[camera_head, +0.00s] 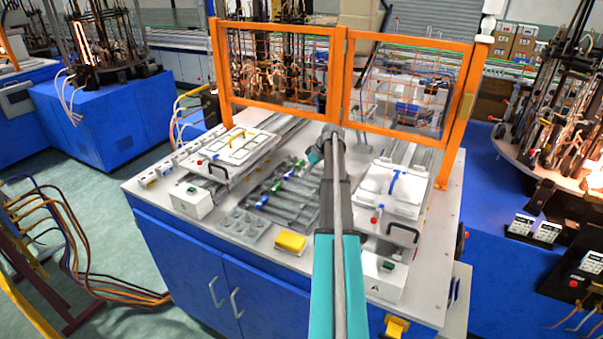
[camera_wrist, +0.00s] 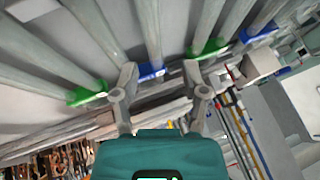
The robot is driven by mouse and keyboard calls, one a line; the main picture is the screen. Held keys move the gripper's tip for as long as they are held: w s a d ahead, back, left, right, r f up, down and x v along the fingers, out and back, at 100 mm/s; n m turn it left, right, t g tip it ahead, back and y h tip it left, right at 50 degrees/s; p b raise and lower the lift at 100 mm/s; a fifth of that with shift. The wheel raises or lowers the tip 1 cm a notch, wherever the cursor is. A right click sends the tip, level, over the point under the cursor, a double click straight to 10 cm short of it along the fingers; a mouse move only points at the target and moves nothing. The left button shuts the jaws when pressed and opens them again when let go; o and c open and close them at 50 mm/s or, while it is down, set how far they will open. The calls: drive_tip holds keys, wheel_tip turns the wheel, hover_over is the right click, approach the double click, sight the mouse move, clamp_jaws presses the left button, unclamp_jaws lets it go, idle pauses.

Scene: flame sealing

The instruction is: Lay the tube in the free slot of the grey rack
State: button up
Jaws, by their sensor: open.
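The grey rack (camera_head: 297,213) lies on the white bench top, left of my arm. Several pale tubes lie side by side in it, with green and blue pieces near their far ends. In the wrist view my gripper (camera_wrist: 160,72) is open; its fingers appear either side of a tube's blue piece (camera_wrist: 150,73). I cannot tell whether they touch it. Green pieces (camera_wrist: 88,97) and (camera_wrist: 208,47) show to each side. I cannot tell which tube is the task's or which slot is free.
An orange mesh guard (camera_head: 340,70) stands behind the rack. White units stand left (camera_head: 238,147) and right (camera_head: 395,188) of the rack. A yellow block (camera_head: 291,242) and a small grey holder (camera_head: 240,226) are in front. My arm hides part of the bench.

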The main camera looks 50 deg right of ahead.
drive_tip(key=p+v, duration=0.6)
drive_tip(key=v, duration=0.2)
idle(1.0)
drive_tip(key=w+a+f+m+g+h, duration=0.1)
drive_tip(key=w+a+g, duration=0.1)
drive_tip(key=a, duration=1.4)
drive_tip(key=w+a+f+g, duration=0.1)
drive_tip(key=w+a, duration=0.1)
drive_tip(key=a, duration=1.5)
drive_tip(key=s+a+h, duration=0.1)
drive_tip(key=s+a, duration=0.3)
drive_tip(key=a, duration=0.5)
drive_tip(key=s+a+h, duration=0.1)
drive_tip(key=s+a, duration=0.4)
drive_tip(key=a, duration=0.5)
drive_tip(key=s+a+m+g+h, duration=0.1)
drive_tip(key=s+a, duration=0.3)
drive_tip(key=a, duration=0.5)
drive_tip(key=shift+s+a+f+h, duration=0.15)
drive_tip(key=shift+a+f+h, duration=0.05)
drive_tip(key=shift+f+h, duration=0.25)
